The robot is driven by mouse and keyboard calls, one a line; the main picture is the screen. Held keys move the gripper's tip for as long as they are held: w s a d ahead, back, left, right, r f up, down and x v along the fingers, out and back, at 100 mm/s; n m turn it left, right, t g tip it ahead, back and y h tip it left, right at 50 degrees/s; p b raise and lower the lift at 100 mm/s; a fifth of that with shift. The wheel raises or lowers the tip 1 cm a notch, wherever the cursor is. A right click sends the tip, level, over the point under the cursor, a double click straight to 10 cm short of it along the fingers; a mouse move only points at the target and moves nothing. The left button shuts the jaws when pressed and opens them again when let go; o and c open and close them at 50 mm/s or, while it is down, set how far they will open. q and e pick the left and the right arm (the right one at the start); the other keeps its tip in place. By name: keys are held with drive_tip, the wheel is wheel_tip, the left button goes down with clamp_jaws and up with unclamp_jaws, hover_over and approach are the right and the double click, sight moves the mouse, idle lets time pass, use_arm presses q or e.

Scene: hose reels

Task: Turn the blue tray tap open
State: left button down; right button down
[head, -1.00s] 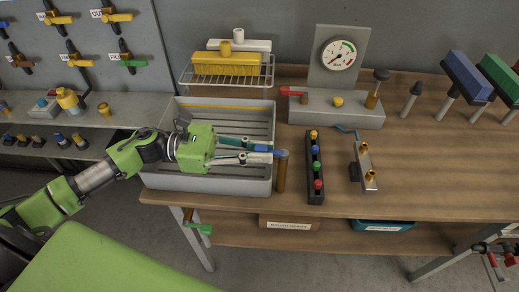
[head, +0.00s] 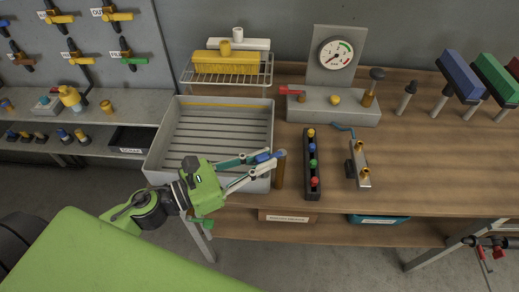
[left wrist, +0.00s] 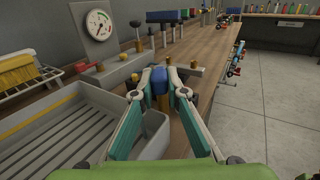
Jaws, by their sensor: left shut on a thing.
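The blue tap handle (head: 264,156) is at the front right corner of the grey tray (head: 168,178), by an upright brown post (head: 280,172). My left gripper (head: 268,160) reaches in from the lower left, its fingers closed around the handle. In the left wrist view the blue handle (left wrist: 159,84) sits between the two fingertips, with the tray (left wrist: 60,118) to the left. The fingers partly cover the handle and hide the tap body. My right gripper is not in view.
A black strip with coloured knobs (head: 312,165) and a metal plate with brass fittings (head: 361,165) stand close right of the tap. A gauge stand (head: 337,55) and a rack with a yellow brush (head: 226,62) are behind.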

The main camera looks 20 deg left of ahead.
sight(282, 156)
use_arm(q)
drive_tip(key=n+t+y, duration=0.1)
drive_tip(key=y, duration=0.1)
drive_tip(key=d+n+t+y+p, duration=0.1)
drive_tip(key=n+y, duration=0.1)
drive_tip(key=s+d+n+t+y, duration=0.1)
drive_tip(key=y, duration=0.1)
drive_tip(key=shift+s+n+t, duration=0.1)
drive_tip(key=shift+n+t, duration=0.2)
drive_tip(key=shift+n, duration=0.1)
drive_tip(key=n+y, duration=0.1)
drive_tip(key=y, duration=0.1)
drive_tip(key=d+n+y, duration=0.1)
drive_tip(key=shift+s+t+y, duration=0.1)
drive_tip(key=shift+t+y, duration=0.3)
drive_tip(key=shift+d+n+y+b, duration=0.3)
drive_tip(key=shift+n+y+b, duration=0.2)
drive_tip(key=shift+n+y, duration=0.45)
drive_tip(key=shift+d+n+y+b, duration=0.3)
drive_tip(key=shift+n+y+b, duration=0.2)
drive_tip(key=shift+y, duration=0.75)
drive_tip(key=c, duration=2)
unclamp_jaws()
